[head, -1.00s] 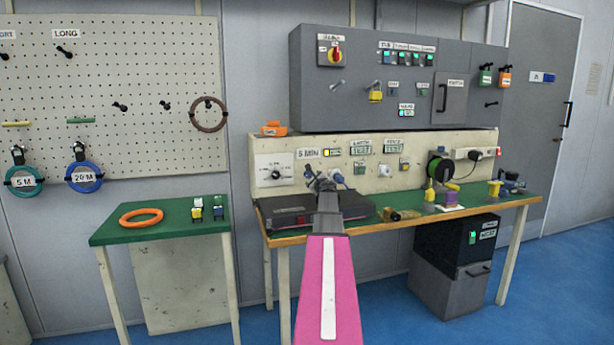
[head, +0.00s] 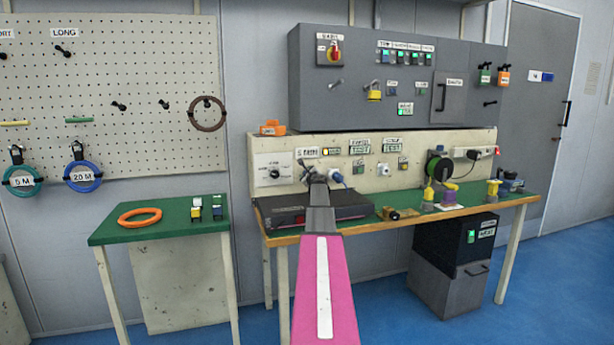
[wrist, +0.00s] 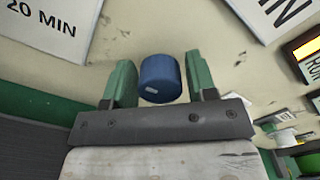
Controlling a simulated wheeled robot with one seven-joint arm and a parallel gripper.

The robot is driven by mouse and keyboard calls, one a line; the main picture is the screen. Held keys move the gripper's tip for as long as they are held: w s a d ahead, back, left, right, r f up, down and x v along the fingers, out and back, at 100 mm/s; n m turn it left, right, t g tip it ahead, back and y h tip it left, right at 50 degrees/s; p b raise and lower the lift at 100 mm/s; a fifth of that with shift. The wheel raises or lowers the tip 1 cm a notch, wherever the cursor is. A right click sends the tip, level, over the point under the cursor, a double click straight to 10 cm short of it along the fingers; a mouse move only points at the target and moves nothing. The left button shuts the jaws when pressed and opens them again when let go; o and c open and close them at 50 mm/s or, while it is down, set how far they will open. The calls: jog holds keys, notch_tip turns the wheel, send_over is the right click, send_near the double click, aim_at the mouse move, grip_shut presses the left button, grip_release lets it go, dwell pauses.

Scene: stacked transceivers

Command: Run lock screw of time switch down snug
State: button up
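The time switch (head: 274,172) is a white plate with a black dial on the cream panel. Its plate corner, marked 20 MIN, shows in the wrist view (wrist: 50,22). In the head view, my gripper (head: 317,178) reaches the panel right of the dial, and the cylinder cannot be made out there.
A dark flat case (head: 310,208) lies on the green bench under my arm. A lit display (wrist: 305,45) and small panel parts are at the right in the wrist view. A blue connector (head: 337,179) is close to the right of my gripper in the head view.

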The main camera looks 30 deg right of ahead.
jog(key=c, duration=0.6)
jog(key=shift+o, duration=0.2)
